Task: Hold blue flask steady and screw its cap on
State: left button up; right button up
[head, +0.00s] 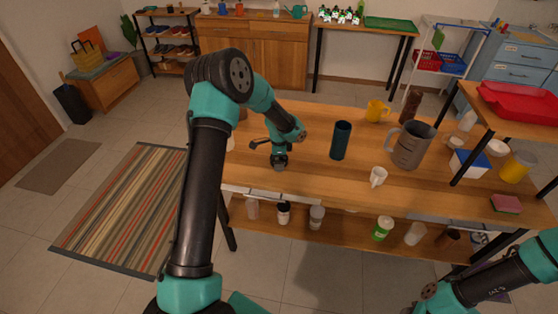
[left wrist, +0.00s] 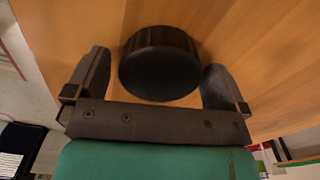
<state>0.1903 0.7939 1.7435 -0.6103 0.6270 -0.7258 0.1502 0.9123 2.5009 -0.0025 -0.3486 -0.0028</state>
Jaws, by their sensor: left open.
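The blue flask (head: 341,140), a dark blue cylinder, stands upright on the wooden table, to the right of my left gripper. My left gripper (head: 280,165) points down at the table, near its front left part. In the left wrist view its two dark fingers (left wrist: 157,82) are spread apart. I cannot make out the cap in the head view. My right arm shows at the bottom right, with its gripper out of view.
A raised shelf with a red tray (head: 520,102) overhangs the table's right end. Several jars stand on the lower shelf.

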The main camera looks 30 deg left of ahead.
dwell(0.4)
pick_arm(q)
jog(key=c, duration=0.9)
jog(key=shift+r, duration=0.15)
jog(key=shift+r, duration=1.5)
jog(key=shift+s+d+r, duration=0.1)
jog(key=shift+s+r, duration=0.1)
jog(key=shift+s, duration=0.05)
jog(key=s+d, duration=0.2)
jog(key=s, duration=0.2)
jog(key=s+d+r, duration=0.1)
jog(key=s+d, duration=0.2)
jog(key=s, duration=0.1)
jog(key=s+d, duration=0.3)
jog(key=s, duration=0.2)
jog(key=shift+s+r, duration=0.1)
jog(key=shift+r, duration=0.1)
